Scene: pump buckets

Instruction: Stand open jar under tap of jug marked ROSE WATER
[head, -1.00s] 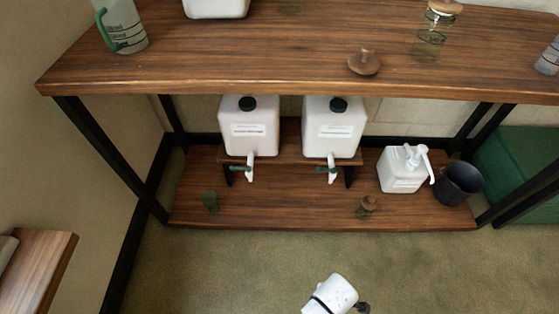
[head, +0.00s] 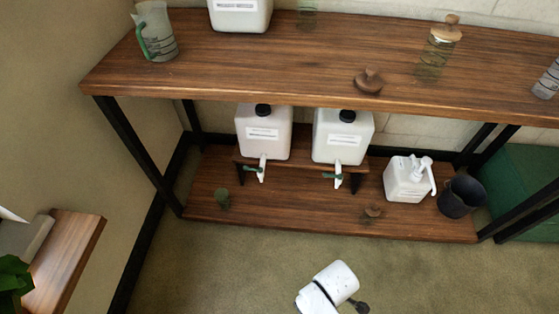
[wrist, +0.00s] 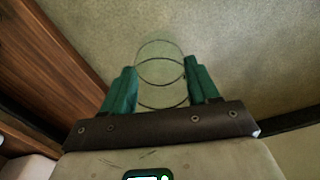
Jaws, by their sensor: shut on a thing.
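Two white jugs with black caps and front taps stand side by side on a small riser on the lower shelf: the left jug (head: 264,148) and the right jug (head: 343,150). Each has a label, too small to read, so I cannot tell which is ROSE WATER. A third white jug (head: 240,18) stands on the upper shelf, partly cut off. In the wrist view, my gripper (wrist: 160,68) has its green fingers shut on a clear glass jar (wrist: 160,84) with dark rings. Whether its mouth is open is unclear. The jar is not visible in the head view.
A white pump bottle (head: 406,182) and a dark bucket (head: 462,197) stand at the lower shelf's right. A lidded glass jar (head: 433,66) stands above. Floor in front is clear.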

